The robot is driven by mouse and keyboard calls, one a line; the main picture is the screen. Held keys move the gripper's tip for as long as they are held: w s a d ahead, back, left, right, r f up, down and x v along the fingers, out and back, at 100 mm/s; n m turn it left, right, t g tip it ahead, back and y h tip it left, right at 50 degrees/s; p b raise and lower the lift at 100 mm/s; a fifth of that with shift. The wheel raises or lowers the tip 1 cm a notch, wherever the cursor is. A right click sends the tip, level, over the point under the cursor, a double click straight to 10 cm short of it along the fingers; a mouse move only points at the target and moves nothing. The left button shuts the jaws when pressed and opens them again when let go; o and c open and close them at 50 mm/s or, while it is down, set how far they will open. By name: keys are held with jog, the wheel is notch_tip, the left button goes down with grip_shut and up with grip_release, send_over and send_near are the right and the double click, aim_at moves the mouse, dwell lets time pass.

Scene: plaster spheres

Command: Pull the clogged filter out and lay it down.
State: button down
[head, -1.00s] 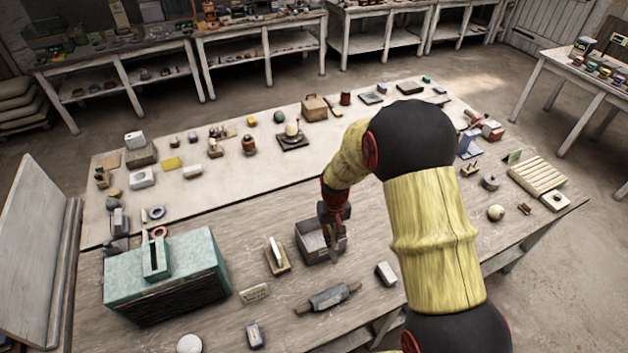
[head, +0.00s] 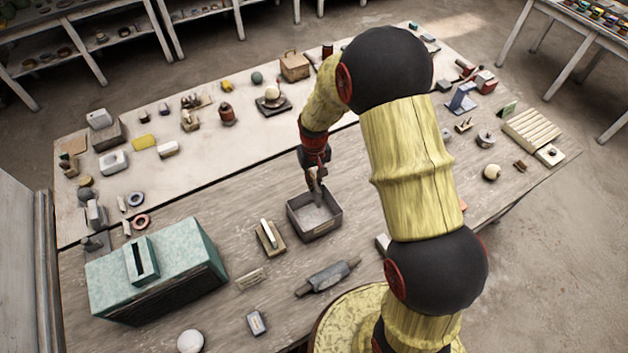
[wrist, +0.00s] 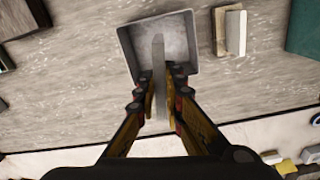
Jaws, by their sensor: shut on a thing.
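My gripper (head: 315,178) is shut on a thin grey slab, the filter (wrist: 158,55). Its lower part (head: 318,197) points down over the grey open tray (head: 321,231). In the wrist view the slab lies between both fingers (wrist: 164,78), across the inside of the tray (wrist: 128,52). I cannot tell whether it touches the tray floor. The teal housing (head: 190,262) stands at the left front, with a dark open slot (head: 141,258) on top. A pale slab (head: 268,233) stands in a small wooden holder (head: 279,246) between housing and tray.
A grey roller-like object (head: 328,277) lies in front of the tray, and a small label plate (head: 250,279) lies left of it. Several small objects line the pale back strip of the table. My arm covers the table right of the tray.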

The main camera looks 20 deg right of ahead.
jog(key=shift+s+f+b, duration=0.15)
jog(key=shift+f+b, duration=0.2)
jog(key=shift+f, duration=0.25)
jog(key=shift+f+b, duration=1.45)
jog(key=shift+f, duration=0.7)
notch_tip(320, 180, down, 10)
jog(key=b, duration=0.7)
dwell(4.1)
